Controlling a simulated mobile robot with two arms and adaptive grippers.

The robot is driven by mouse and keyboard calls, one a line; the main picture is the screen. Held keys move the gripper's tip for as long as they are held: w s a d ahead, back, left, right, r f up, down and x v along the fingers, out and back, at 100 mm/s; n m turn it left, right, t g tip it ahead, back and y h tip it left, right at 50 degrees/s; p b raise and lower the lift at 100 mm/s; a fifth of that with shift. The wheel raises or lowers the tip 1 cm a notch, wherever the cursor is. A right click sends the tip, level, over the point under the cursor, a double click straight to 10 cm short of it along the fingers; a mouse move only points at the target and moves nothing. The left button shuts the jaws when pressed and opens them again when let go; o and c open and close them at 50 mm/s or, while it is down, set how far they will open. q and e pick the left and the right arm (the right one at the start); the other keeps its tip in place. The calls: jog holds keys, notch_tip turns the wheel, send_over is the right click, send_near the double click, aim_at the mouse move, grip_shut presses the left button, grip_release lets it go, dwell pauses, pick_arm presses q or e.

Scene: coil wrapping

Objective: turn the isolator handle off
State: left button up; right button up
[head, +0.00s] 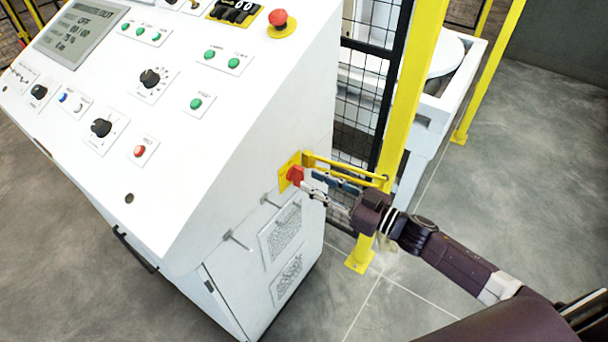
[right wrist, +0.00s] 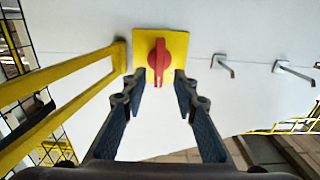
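The isolator handle (head: 295,175) is a red rotary knob on a yellow square plate on the side of the white control cabinet. In the right wrist view the handle (right wrist: 159,62) points up and down, in line with the gripper's fingers. My right gripper (head: 308,186) reaches in from the right, with its fingertips close to the handle. In the right wrist view my right gripper (right wrist: 159,78) is open, with one dark finger on each side of the handle's lower end and a visible gap on both sides. My left gripper is not in view.
A yellow bar bracket (head: 345,170) sticks out beside the isolator plate, close to my right gripper. Two metal hooks (right wrist: 222,65) stand out from the panel on the other side. A yellow post (head: 408,90) and mesh fence (head: 358,105) stand behind. The cabinet top carries buttons and knobs.

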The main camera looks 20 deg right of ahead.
aim_at(303, 176)
jog(key=shift+x, duration=1.95)
jog(key=shift+d, duration=0.1)
jog(key=shift+c, duration=0.3)
grip_shut()
